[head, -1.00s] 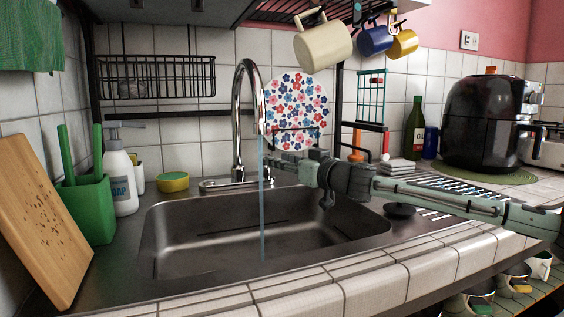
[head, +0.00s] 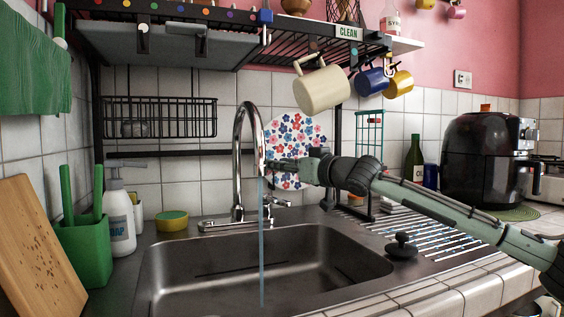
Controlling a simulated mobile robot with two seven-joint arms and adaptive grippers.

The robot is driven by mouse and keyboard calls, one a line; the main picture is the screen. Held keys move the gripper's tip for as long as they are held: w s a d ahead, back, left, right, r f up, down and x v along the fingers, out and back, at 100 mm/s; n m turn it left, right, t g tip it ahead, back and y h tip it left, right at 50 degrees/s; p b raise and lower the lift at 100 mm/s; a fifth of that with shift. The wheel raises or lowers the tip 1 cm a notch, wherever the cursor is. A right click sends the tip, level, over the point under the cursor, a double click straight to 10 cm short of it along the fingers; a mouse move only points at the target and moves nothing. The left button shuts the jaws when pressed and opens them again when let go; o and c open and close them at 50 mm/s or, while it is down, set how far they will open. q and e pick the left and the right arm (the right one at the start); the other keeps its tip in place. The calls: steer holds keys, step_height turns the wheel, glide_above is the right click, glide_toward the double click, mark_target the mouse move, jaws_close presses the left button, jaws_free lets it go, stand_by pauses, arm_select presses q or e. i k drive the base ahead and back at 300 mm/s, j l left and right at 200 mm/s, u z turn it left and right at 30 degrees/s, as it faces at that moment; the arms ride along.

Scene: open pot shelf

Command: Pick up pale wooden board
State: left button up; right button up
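The pale wooden board (head: 42,250) leans at a tilt at the far left, beside the green utensil holder, with dark specks on its face. The frame's left and bottom edges cut it off. My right gripper (head: 276,170) is in mid-picture, in front of the flowered plate and close to the faucet and water stream in the picture. It is well to the right of the board and apart from it. Its fingers are small and seen side-on, so I cannot tell if they are open. My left gripper is not in view.
The green holder (head: 84,246) and soap bottle (head: 121,222) stand right of the board. The curved faucet (head: 240,150) rises behind the sink (head: 265,262), with water running. Mugs, including a cream one (head: 322,91), hang from the shelf above. A black fryer (head: 484,155) stands at right.

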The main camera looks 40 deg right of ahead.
mark_target(38, 277)
steer(key=k+j, duration=0.2)
steer(key=k, duration=0.3)
steer(key=k+j, duration=0.2)
steer(key=k, duration=0.25)
steer(key=k+j, duration=0.25)
steer(key=k, duration=0.25)
